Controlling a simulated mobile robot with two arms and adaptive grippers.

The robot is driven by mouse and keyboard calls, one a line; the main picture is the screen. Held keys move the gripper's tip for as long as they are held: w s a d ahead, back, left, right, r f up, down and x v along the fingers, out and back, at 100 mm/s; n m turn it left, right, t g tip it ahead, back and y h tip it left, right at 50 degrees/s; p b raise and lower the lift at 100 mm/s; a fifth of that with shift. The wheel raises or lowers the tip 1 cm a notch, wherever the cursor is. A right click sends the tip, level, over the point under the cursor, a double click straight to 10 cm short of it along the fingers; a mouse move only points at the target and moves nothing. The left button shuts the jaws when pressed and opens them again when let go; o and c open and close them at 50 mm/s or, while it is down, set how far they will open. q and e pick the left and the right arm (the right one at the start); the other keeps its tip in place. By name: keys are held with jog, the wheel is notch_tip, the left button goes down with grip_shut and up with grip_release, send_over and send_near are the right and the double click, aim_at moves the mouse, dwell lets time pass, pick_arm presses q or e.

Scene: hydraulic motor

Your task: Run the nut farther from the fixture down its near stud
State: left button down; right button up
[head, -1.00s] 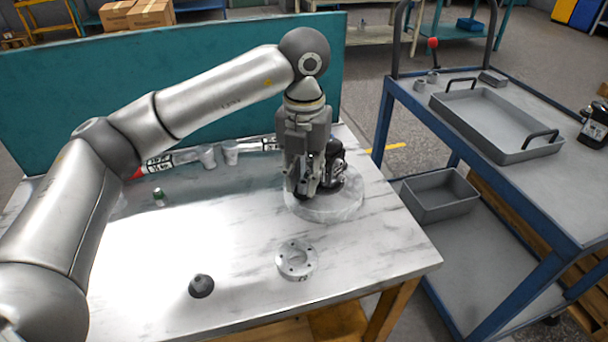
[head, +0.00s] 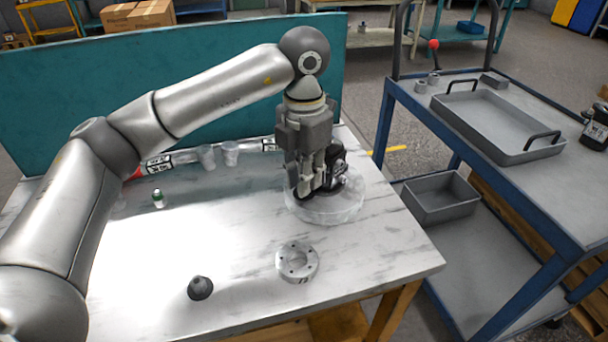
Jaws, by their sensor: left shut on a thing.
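My left gripper (head: 306,188) points straight down over the round pale fixture (head: 325,213) near the right side of the table. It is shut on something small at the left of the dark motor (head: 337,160). The fingers hide what they hold, so I cannot make out the nut or its stud. The motor stands upright on the fixture, partly behind the gripper. My right gripper does not show.
A grey flanged ring (head: 297,262) and a dark cone-shaped part (head: 200,288) lie on the table (head: 240,235) in front. Two pale cups (head: 231,153) and a small green-topped bottle (head: 159,198) stand at the back left. A blue cart with a tray (head: 500,128) is at right.

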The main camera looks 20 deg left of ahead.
pick_arm(q)
jog(key=shift+w+a, duration=0.1)
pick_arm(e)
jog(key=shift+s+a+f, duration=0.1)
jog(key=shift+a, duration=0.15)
pick_arm(q)
jog(key=shift+f+m, duration=0.1)
jog(key=shift+m, duration=2.3)
jog(key=c, duration=1.6)
grip_release()
jog(key=shift+o, duration=0.2)
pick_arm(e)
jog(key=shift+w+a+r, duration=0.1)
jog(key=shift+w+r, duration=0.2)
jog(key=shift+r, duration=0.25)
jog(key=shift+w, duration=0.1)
